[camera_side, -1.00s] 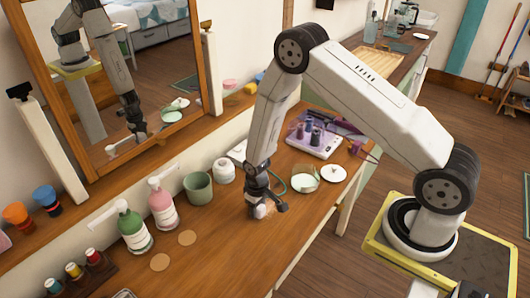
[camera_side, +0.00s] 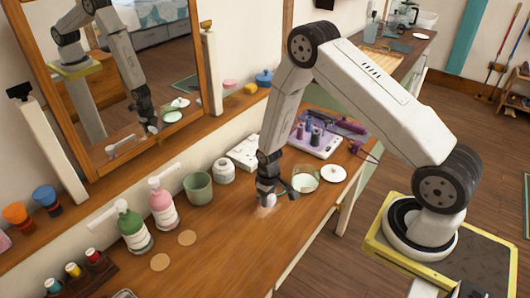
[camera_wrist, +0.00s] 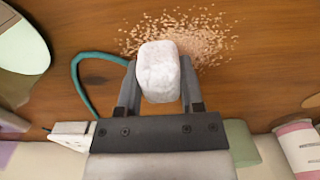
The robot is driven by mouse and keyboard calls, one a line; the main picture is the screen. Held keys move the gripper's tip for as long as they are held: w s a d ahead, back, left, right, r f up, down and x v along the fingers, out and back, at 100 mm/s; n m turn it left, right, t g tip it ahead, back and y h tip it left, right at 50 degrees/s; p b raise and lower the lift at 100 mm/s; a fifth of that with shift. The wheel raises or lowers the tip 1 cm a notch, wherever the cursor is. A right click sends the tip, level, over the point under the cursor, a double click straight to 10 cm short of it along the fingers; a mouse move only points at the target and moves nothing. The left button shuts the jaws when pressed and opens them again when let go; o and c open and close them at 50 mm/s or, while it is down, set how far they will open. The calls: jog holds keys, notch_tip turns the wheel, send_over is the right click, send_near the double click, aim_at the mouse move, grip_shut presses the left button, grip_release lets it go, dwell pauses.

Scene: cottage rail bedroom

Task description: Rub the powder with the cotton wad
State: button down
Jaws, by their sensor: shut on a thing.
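My gripper (camera_wrist: 158,97) is shut on a white cotton wad (camera_wrist: 158,68), which sits between its two fingers in the wrist view. The powder (camera_wrist: 195,30) is a scattered patch of tan specks on the wooden tabletop, around and beyond the wad in that view. The wad covers part of the patch. In the side view my gripper (camera_side: 268,198) points down low over the table, and a pale patch of powder (camera_side: 264,211) shows beside its tip. I cannot tell whether the wad touches the tabletop.
A glass bowl (camera_side: 305,180) and a white lid (camera_side: 333,174) lie right of my gripper. A white jar (camera_side: 223,171), green cup (camera_side: 198,188), pink bottle (camera_side: 162,206) and green bottle (camera_side: 134,231) stand to the left. A purple-topped tray (camera_side: 318,142) is behind.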

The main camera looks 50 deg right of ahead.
aim_at(278, 200)
jog(key=shift+d+r, duration=0.1)
jog(key=shift+d, duration=0.75)
jog(key=shift+d+f, duration=0.2)
jog(key=shift+d, duration=0.2)
jog(key=shift+d+r, duration=0.2)
jog(key=shift+d, duration=0.5)
jog(key=shift+s+a+f, duration=0.15)
jog(key=shift+s+a, duration=0.05)
jog(key=shift+s, duration=0.6)
jog(key=shift+a, duration=5.25)
jog(key=shift+w+d, duration=0.1)
jog(key=shift+d, duration=4.95)
jog(key=shift+d+r, duration=0.15)
jog(key=shift+r, duration=0.5)
jog(key=shift+d+r, duration=0.15)
jog(key=shift+r, duration=3.3)
